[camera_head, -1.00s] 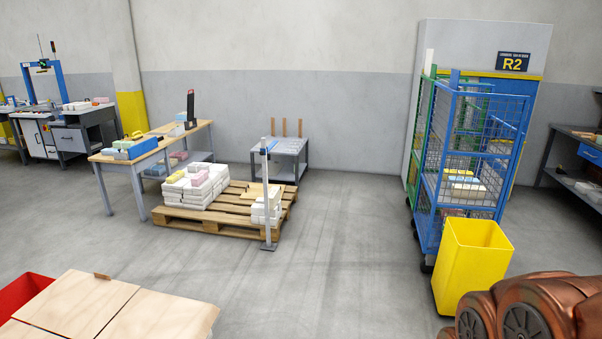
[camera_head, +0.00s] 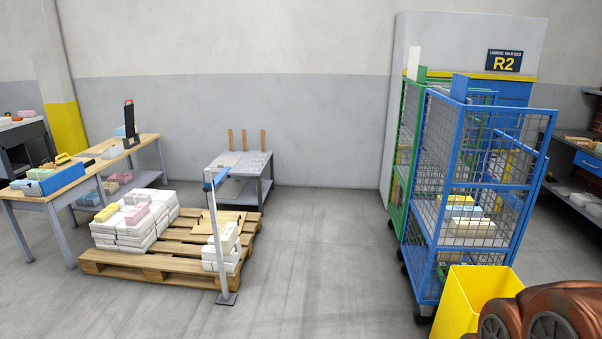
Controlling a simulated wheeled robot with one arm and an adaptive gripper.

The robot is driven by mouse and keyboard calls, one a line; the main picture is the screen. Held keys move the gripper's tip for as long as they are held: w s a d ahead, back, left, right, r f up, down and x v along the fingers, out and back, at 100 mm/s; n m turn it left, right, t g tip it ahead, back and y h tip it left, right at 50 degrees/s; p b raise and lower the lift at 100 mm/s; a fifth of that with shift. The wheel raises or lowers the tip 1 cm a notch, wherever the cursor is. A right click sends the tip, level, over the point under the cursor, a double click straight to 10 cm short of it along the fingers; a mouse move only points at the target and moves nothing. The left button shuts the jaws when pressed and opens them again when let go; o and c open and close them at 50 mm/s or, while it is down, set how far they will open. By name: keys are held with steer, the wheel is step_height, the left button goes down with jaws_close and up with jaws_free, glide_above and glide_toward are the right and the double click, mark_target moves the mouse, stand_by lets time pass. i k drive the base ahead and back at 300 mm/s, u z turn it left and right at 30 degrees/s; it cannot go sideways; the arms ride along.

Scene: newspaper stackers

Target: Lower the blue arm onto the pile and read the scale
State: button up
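A pale upright post (camera_head: 217,245) on a dark foot plate stands at the front right corner of a wooden pallet. A short blue arm (camera_head: 216,180) sits at its top, well above the stacks. A small pile of white bundles (camera_head: 222,248) stands on the pallet right beside the post. A larger pile of white bundles (camera_head: 130,226), with a pink and a yellow one on top, fills the pallet's left side. Scale markings on the post are too small to read. My gripper is not in view; a brown, copper-coloured part of my body may show at the lower right.
The wooden pallet (camera_head: 150,262) stands before a workbench (camera_head: 75,190) and a grey table (camera_head: 240,165). A blue mesh cage trolley (camera_head: 430,225) and a yellow bin (camera_head: 470,300) stand right. The floor between post and trolley is clear.

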mark_target(208, 187)
steer(key=u, duration=0.15)
steer(key=i, duration=1.7)
steer(key=u, duration=1.35)
steer(key=i, duration=1.1)
steer(key=u, duration=1.35)
steer(key=i, duration=0.35)
steer(key=u, duration=0.05)
